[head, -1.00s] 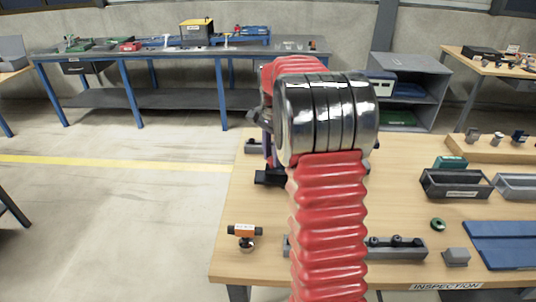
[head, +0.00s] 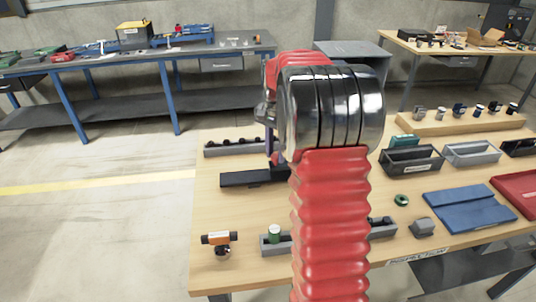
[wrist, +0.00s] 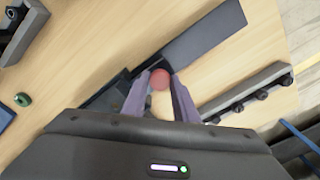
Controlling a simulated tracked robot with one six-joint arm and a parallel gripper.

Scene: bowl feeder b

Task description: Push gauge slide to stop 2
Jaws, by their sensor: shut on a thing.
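The gauge is a dark flat bar lying on the wooden table, seen left of my arm in the head view (head: 243,179). In the wrist view its flat plate (wrist: 205,35) runs to the upper right and a dark part continues to the lower left. A red round knob (wrist: 160,78) shows between the two purple fingers of my gripper (wrist: 161,85), which is shut on it. In the head view my arm hides the knob and most of the gripper. I cannot read the stop marks.
A grey rail with black knobs (head: 233,147) lies behind the gauge and shows close right of my fingers in the wrist view (wrist: 250,92). An orange-and-black tool (head: 219,239), a green ring (head: 401,200) and a blue folder (head: 468,209) lie on the table.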

